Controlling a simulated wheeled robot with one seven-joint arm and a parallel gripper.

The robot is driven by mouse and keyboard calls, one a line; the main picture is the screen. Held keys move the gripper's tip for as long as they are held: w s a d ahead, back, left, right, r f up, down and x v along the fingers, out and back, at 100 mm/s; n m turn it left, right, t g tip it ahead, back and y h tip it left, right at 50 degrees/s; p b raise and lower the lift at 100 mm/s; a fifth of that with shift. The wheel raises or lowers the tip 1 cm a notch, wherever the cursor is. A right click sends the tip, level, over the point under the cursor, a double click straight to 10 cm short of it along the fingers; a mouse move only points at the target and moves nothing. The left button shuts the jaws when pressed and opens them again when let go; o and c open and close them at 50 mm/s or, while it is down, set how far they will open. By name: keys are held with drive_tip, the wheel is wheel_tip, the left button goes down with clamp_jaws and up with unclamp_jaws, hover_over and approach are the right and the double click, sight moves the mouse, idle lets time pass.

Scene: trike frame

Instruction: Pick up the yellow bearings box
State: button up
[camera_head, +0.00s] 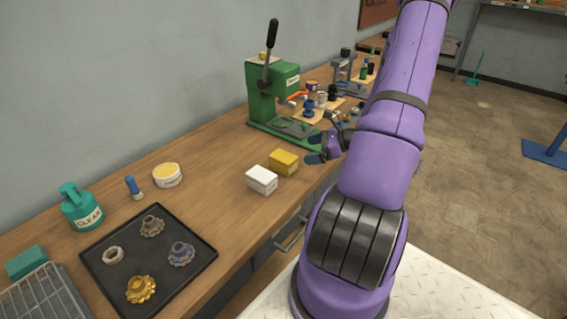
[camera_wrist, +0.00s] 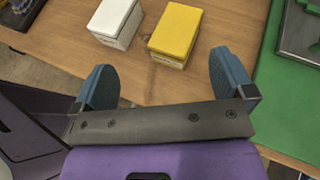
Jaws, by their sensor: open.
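The yellow bearings box (camera_head: 284,161) sits on the wooden workbench, just right of and behind a white box (camera_head: 262,180). In the wrist view the yellow box (camera_wrist: 174,33) lies ahead of my gripper (camera_wrist: 163,80), between the lines of its two blue fingers but beyond their tips. The white box (camera_wrist: 117,21) stands close to its left with a narrow gap. My gripper (camera_head: 316,149) is open and empty, near the bench's front edge, to the right of the yellow box. The arm hides part of the gripper in the head view.
A green arbor press (camera_head: 272,95) stands on the bench behind the boxes; its green base (camera_wrist: 293,105) is close to my right finger. A dark tray (camera_head: 148,262) with gears, a tub (camera_head: 167,175) and a teal bottle (camera_head: 81,207) stand at left. Bench between tub and boxes is clear.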

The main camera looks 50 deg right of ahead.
drive_tip(key=shift+s+d+f+m+t+h, duration=0.15)
drive_tip(key=shift+s+d+f+m+h, duration=0.05)
drive_tip(key=shift+d+f+m, duration=0.2)
drive_tip(key=shift+s+d+f+m+t+h, duration=0.2)
drive_tip(key=shift+f+m, duration=0.1)
drive_tip(key=shift+f, duration=0.15)
approach(284, 157)
drive_tip(key=x, duration=0.3)
drive_tip(key=shift+f, duration=0.2)
drive_tip(key=shift+x, duration=2.8)
drive_tip(key=shift+w+r, duration=0.1)
drive_tip(key=shift+r, duration=0.1)
drive_tip(key=shift+c, duration=0.5)
drive_tip(key=c, duration=1.2)
